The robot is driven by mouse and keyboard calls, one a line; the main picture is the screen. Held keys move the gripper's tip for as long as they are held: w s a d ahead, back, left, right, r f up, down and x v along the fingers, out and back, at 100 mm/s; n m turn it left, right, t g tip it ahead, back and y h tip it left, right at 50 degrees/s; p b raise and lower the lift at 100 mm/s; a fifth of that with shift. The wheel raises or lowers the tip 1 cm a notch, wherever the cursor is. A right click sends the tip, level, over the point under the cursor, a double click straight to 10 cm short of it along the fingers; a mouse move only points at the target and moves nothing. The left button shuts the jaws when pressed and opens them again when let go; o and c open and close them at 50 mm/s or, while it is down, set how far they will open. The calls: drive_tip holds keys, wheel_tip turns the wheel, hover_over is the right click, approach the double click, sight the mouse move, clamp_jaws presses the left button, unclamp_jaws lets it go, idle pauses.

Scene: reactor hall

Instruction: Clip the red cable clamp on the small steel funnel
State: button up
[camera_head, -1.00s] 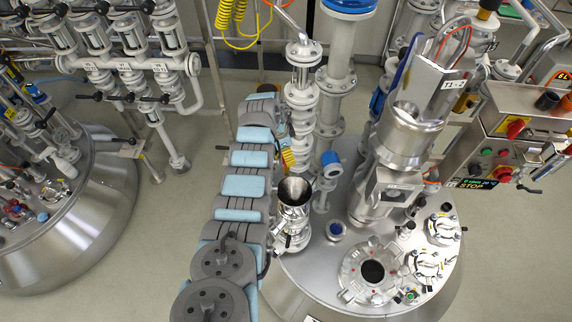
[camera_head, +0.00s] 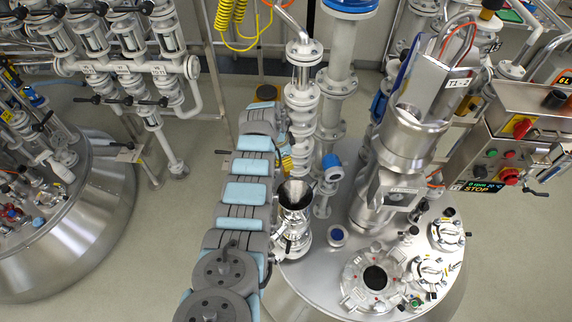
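The small steel funnel (camera_head: 295,193) stands at the left edge of the steel reactor lid, on a short metal fitting with its wide, dark mouth facing up. My grey and light-blue arm passes close along its left side. My gripper cannot be made out; the far end of the arm bends down and away behind its own links. I cannot make out a red cable clamp, on the funnel or elsewhere.
The reactor lid (camera_head: 330,262) carries an open round port (camera_head: 375,279), sight-glass fittings (camera_head: 447,234) and a tall steel unit (camera_head: 412,140). A white vertical pipe (camera_head: 302,105) rises behind the funnel. A control box (camera_head: 510,150) stands right. Bare floor lies left of my arm.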

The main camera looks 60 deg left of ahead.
drive_tip(key=shift+r, duration=0.15)
drive_tip(key=shift+w+p+v, duration=0.2)
drive_tip(key=shift+p+v, duration=0.25)
drive_tip(key=shift+v, duration=0.65)
drive_tip(key=shift+w+p+v, duration=0.25)
drive_tip(key=shift+p+v, duration=0.15)
drive_tip(key=shift+v, duration=0.65)
drive_tip(key=shift+f+b, duration=0.45)
drive_tip(key=shift+b, duration=0.1)
drive_tip(key=shift+s+b+x, duration=0.2)
drive_tip(key=shift+b+x, duration=0.9)
drive_tip(key=shift+b, duration=0.3)
drive_tip(key=shift+s+b+x, duration=0.25)
drive_tip(key=shift+b+x, duration=0.8)
drive_tip(key=shift+b, duration=0.35)
idle(2.4)
